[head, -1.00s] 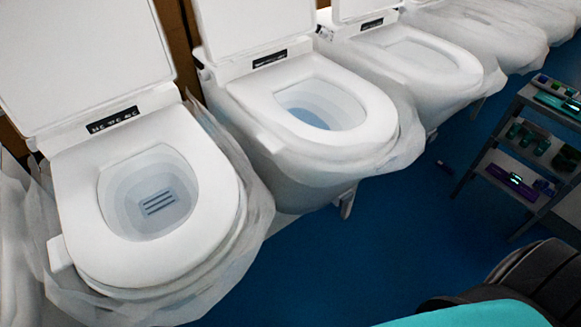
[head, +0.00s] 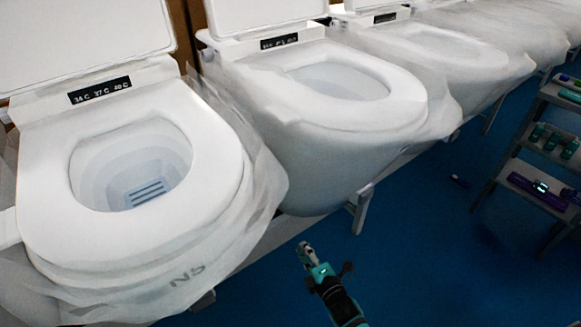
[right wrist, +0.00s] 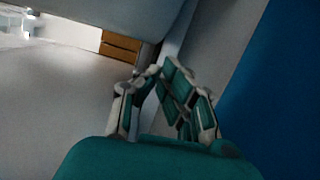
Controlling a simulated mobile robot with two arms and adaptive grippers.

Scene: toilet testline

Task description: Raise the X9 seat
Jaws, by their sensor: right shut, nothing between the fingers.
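The nearest toilet's white seat (head: 215,190) lies flat on its bowl at the left in the head view. Its lid (head: 80,35) stands upright, with a temperature label behind the seat. Plastic wrap around this bowl carries dark lettering that looks like "N5". The second toilet's seat (head: 395,105) also lies flat. I cannot read "X9" on any toilet. My right gripper (head: 304,250) is low over the blue floor, in front of and below the toilets. In the right wrist view its fingers (right wrist: 160,72) meet at the tips, shut and empty. My left gripper is not in view.
More plastic-wrapped toilets (head: 450,50) stand in a row toward the back right. A grey shelf cart (head: 535,147) with small devices and bottles stands at the right. The blue floor (head: 420,220) between the row and the cart is mostly clear.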

